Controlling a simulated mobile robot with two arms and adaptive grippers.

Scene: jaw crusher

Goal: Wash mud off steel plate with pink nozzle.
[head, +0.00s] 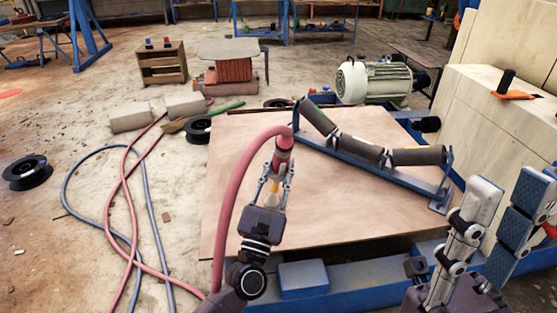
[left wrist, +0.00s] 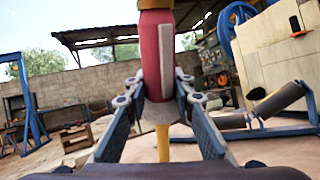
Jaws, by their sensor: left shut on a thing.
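My left gripper (head: 277,178) is shut on the pink nozzle (head: 284,144) and holds it upright above a flat brown sheet (head: 250,150). A pink hose (head: 228,195) arcs from the nozzle's top down to the left. In the left wrist view the nozzle (left wrist: 157,50) stands between the two fingers, with a yellow stem below it. My right gripper (head: 490,225) is at the lower right, its two blue-padded fingers spread and nothing seen between them. I see no plate that is clearly steel and no clear mud; I cannot tell if the brown sheet is the plate.
A blue roller frame (head: 385,175) with black rollers lies on the sheet's right side. A motor (head: 375,82) stands behind it. Pale blocks (head: 500,105) rise at the right. Pink and blue hoses (head: 125,200) lie on the floor at left. Blue beams (head: 350,280) run along the front.

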